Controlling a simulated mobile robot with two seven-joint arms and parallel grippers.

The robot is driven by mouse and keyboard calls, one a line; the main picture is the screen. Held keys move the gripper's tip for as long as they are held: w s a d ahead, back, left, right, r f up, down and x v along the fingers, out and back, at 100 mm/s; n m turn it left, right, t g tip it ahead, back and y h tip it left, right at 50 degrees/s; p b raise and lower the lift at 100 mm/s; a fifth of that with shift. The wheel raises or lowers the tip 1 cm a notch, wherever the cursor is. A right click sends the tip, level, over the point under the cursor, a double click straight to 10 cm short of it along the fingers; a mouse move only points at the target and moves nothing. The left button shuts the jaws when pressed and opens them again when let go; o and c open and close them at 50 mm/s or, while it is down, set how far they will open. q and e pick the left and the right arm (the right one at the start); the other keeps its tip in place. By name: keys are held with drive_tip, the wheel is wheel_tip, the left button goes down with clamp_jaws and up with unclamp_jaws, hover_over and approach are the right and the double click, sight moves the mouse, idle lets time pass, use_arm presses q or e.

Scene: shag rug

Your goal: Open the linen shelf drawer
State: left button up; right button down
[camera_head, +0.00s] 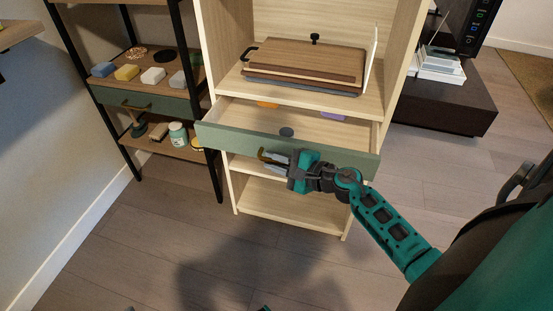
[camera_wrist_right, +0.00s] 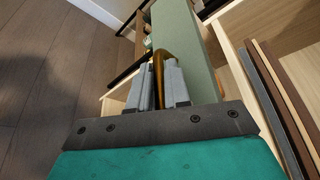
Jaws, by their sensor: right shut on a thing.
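The linen shelf (camera_head: 239,193) is a pale wood unit in the middle of the head view. Its green-fronted drawer (camera_head: 230,139) stands pulled out, with its inside showing. An orange item, a dark round item (camera_head: 286,132) and a purple item lie in it. My right gripper (camera_head: 268,157) is at the drawer front, shut on the brass handle (camera_head: 264,153). In the right wrist view the grey fingers (camera_wrist_right: 160,85) close around the brass handle (camera_wrist_right: 158,65) beside the green front (camera_wrist_right: 187,45).
Boards (camera_head: 305,62) lie on the shelf above the drawer. A dark-framed rack (camera_head: 153,105) with soaps and jars stands close on the left. A low dark cabinet (camera_head: 445,105) with books stands at the right. The wood floor in front is clear.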

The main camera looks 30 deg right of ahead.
drive_tip(key=s+a, duration=0.5)
drive_tip(key=a, duration=0.1)
drive_tip(key=shift+d, duration=0.1)
drive_tip(key=c, duration=1.4)
unclamp_jaws()
drive_tip(key=shift+c, duration=0.2)
drive_tip(key=shift+s, duration=0.15)
